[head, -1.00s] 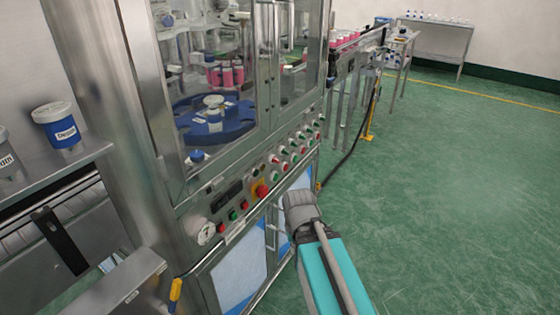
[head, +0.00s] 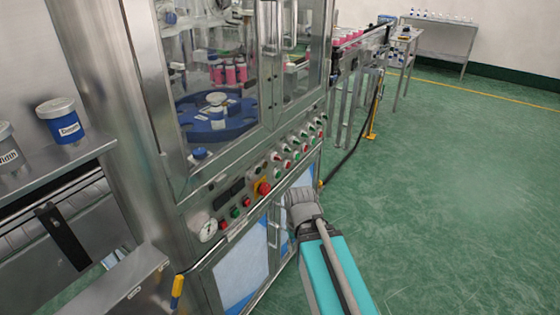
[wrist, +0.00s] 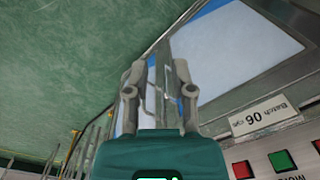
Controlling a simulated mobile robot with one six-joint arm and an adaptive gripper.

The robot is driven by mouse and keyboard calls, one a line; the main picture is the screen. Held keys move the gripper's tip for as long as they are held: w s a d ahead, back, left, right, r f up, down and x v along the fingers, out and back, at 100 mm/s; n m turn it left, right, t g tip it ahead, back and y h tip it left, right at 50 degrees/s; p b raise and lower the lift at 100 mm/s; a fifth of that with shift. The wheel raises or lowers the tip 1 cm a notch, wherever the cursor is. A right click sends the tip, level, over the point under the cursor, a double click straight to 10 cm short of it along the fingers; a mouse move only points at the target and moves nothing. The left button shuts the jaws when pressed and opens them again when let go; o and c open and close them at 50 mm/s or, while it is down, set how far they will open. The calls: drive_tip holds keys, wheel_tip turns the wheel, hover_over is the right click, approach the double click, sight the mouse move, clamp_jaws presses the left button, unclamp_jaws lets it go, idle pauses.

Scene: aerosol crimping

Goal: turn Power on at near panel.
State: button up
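The near panel (head: 215,205) is a sloping metal strip across the front of the machine. I cannot read which control is Power. The wrist view shows a red button (wrist: 242,169) and a green button (wrist: 281,160) at lower right, beside the panel's upside-down text. My gripper (wrist: 160,75) has its two fingers apart with nothing held. It points at the cabinet front below the panel, clear of the controls.
Glass doors (head: 215,75) enclose a blue turntable (head: 215,120) above the panel. A conveyor (head: 350,50) runs behind. Green floor to the right is free.

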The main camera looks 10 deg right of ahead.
drive_tip(key=shift+w+a+f+n+y, duration=0.2)
drive_tip(key=shift+w+n+y, duration=0.35)
drive_tip(key=shift+n+y, duration=0.05)
drive_tip(key=n+t+y+b, duration=0.6)
drive_tip(key=n+t+y, duration=0.5)
drive_tip(key=n+t, duration=0.25)
approach(281, 160)
drive_tip(key=w+d+v, duration=0.1)
drive_tip(key=v, duration=0.3)
drive_tip(key=shift+s+a+r+g, duration=0.1)
drive_tip(key=shift+a+r+g, duration=0.1)
drive_tip(key=shift+a+g, duration=0.15)
drive_tip(key=shift+x, duration=6.85)
drive_tip(key=shift+r, duration=0.1)
drive_tip(key=shift+c, duration=0.2)
